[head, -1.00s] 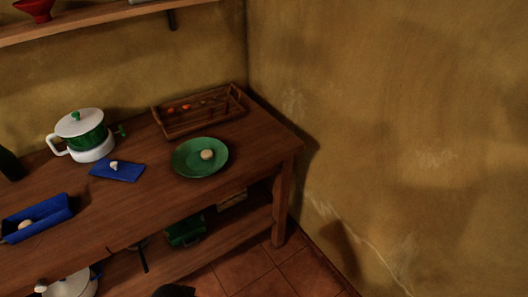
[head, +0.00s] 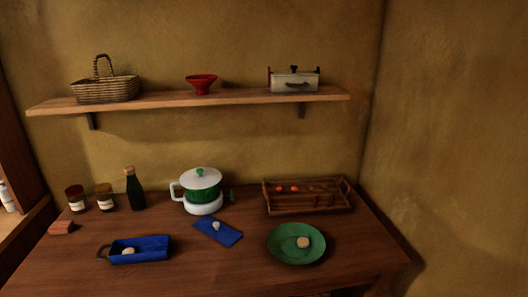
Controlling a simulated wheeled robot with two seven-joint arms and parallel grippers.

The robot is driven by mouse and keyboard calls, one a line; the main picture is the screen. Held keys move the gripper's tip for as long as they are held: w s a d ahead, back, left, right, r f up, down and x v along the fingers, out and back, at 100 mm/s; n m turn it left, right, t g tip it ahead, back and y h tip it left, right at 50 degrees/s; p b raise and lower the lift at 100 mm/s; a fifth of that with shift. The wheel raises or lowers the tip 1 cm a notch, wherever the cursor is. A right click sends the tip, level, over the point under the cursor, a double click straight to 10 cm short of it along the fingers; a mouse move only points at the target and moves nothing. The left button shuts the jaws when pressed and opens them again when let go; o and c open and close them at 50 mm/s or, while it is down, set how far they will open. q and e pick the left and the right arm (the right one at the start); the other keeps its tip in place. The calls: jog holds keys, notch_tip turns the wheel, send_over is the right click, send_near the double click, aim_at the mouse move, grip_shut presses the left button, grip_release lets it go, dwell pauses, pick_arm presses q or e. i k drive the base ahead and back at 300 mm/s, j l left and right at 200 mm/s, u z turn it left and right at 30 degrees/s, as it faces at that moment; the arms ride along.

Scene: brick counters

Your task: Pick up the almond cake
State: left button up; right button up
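A small round beige cake-like piece (head: 303,242) lies on a green plate (head: 284,256) at the right of the wooden table. Another small pale piece (head: 128,251) lies in a blue rectangular dish with a handle (head: 153,243) at the left. A third small pale object (head: 217,226) sits on a blue cloth or flat board (head: 228,236) between them. I cannot tell from their looks which one is the almond cake. Neither of my grippers is in view.
Behind stand a green-and-white lidded pot (head: 201,192), a wooden tray (head: 310,208) with small orange-red items, a dark bottle (head: 135,188) and two jars (head: 104,197). A wall shelf (head: 230,99) holds a basket, a red bowl and a metal box. The table's front middle is clear.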

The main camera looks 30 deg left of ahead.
aim_at(130, 250)
jog(key=i+j+u, duration=0.15)
jog(key=i, duration=0.35)
jog(key=u, duration=2)
jog(key=k+l+z, duration=0.15)
jog(key=z, duration=0.2)
jog(key=k, duration=0.1)
